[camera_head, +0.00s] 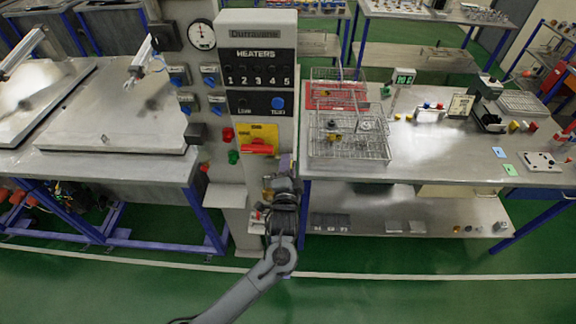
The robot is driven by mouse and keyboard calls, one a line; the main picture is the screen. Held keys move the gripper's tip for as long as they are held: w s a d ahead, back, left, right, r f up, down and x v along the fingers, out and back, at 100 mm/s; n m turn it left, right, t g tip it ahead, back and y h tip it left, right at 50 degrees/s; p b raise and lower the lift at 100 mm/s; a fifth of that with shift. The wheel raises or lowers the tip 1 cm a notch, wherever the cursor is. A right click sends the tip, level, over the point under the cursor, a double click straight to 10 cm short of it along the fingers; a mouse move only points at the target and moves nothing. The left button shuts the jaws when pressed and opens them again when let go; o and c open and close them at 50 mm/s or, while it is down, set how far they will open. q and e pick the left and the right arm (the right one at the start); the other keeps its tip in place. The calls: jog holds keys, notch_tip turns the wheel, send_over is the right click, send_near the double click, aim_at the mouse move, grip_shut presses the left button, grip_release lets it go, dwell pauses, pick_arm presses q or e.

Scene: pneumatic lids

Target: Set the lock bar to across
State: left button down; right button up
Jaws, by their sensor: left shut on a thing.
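My left gripper (283,182) is at the lower right edge of the grey control column (230,170), just left of the right-hand bench. It is shut on a small part there, apparently the lock bar, which the fingers and wrist almost fully hide. I cannot tell which way the bar points. A small purple-grey plate (286,161) shows just above the fingers, and a brass-coloured piece (267,190) shows beside them. My right gripper is not in view.
Above the gripper, a red handle (257,149) lies level on a yellow plate. Two flat lids (125,112) lie on the left bench. Wire baskets (348,150) stand on the right bench (430,165), close to the gripper. Green floor in front is open.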

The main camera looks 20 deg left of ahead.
pick_arm(q)
jog(key=shift+s+a+r+p, duration=0.15)
jog(key=shift+a+p, duration=0.3)
jog(key=shift+p, duration=0.05)
jog(key=shift+s+a+p, duration=0.3)
jog(key=shift+a+p, duration=0.35)
jog(key=shift+a, duration=0.3)
jog(key=c, duration=1)
grip_release()
jog(key=shift+o, duration=0.2)
